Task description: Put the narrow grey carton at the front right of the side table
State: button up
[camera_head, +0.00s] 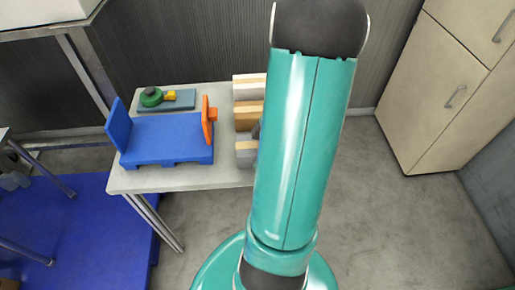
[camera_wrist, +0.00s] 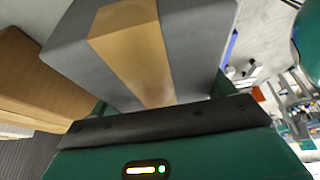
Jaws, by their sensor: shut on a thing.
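The narrow grey carton (camera_head: 246,158), with a tan tape strip, is at the front right of the pale side table (camera_head: 190,180), in front of a brown carton (camera_head: 248,113). My arm hides its right part, and I cannot tell whether it rests on the tabletop or hangs just above it. In the wrist view the grey carton (camera_wrist: 200,40) fills the upper middle, right against my gripper (camera_wrist: 165,122). The gripper is shut on it. The head view mostly hides the gripper behind my arm.
A white carton (camera_head: 247,84) stands behind the brown one. A blue tray-like stand (camera_head: 165,140) with an orange end piece (camera_head: 208,122) fills the table's middle. Behind it lies a green round object (camera_head: 151,96) on a grey-blue plate (camera_head: 182,103). A cream cabinet (camera_head: 440,90) stands right; floor between is clear.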

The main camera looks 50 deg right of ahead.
jog(key=o, duration=1.1)
jog(key=shift+f, duration=0.1)
jog(key=shift+o, duration=0.2)
jog(key=v, duration=1.2)
jog(key=w+a+r+m+h, duration=0.1)
jog(key=w+a+r+m, duration=0.1)
jog(key=w+a+r, duration=0.45)
jog(key=w+a+r+m+h, duration=0.1)
jog(key=a+r, duration=0.2)
jog(key=a, duration=0.7)
jog(key=s+a+r+m+t, duration=0.1)
jog(key=a+r+m, duration=0.1)
jog(key=a, duration=0.6)
jog(key=s+a+r+m+t, duration=0.1)
jog(key=a+r+m, duration=0.2)
jog(key=a, duration=0.5)
jog(key=shift+s+a+r+h, duration=0.25)
jog(key=shift+r+h, duration=0.15)
jog(key=shift+r, duration=0.25)
